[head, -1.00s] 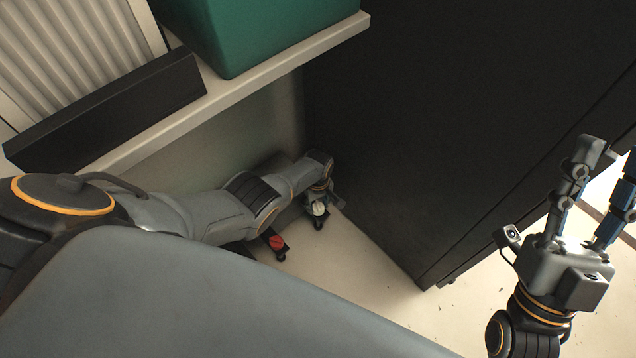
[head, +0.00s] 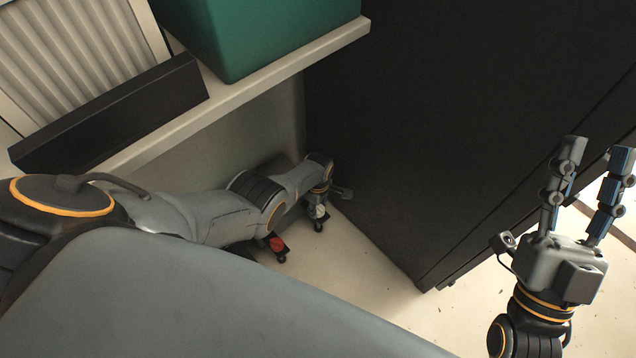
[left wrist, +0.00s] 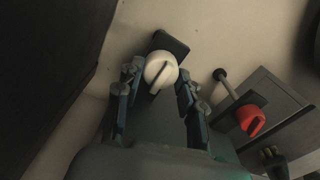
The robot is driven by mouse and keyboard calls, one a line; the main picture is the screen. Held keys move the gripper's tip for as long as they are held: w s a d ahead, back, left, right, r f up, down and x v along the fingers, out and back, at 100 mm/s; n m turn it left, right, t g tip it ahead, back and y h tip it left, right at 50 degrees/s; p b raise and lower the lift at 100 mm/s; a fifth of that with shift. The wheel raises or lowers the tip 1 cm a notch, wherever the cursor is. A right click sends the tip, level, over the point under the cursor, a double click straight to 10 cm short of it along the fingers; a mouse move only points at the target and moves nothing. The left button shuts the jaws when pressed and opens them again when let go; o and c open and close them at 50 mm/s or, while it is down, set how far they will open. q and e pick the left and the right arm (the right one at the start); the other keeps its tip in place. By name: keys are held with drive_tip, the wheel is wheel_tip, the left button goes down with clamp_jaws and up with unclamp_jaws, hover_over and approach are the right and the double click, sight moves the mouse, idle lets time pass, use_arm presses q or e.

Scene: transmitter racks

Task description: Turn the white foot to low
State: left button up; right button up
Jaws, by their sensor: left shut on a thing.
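The white foot (head: 319,211) is a small round knob with a raised grip bar, low by the floor beside the dark cabinet. In the left wrist view the white foot (left wrist: 161,70) sits between the two blue-grey fingers of my left gripper (left wrist: 158,82), which is shut on it. Its bar is tilted there, upper right to lower left. In the head view my left gripper (head: 326,193) reaches down over the foot and partly hides it. My right gripper (head: 594,160) is raised at the right, open and empty. No low mark is readable.
A red foot (head: 277,243) stands nearer along the same low row, also seen in the left wrist view (left wrist: 250,119). The tall dark cabinet (head: 440,130) is close on the right. A pale shelf (head: 270,75) with a green box (head: 262,30) overhangs my left arm.

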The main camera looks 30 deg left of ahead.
use_arm(q)
drive_tip(key=shift+a, duration=0.1)
drive_tip(key=o, duration=1.2)
drive_tip(key=shift+c, duration=0.2)
drive_tip(key=shift+r, duration=0.1)
drive_tip(key=shift+w+r, duration=0.1)
drive_tip(key=shift+r, duration=0.3)
wheel_tip(320, 180, up, 11)
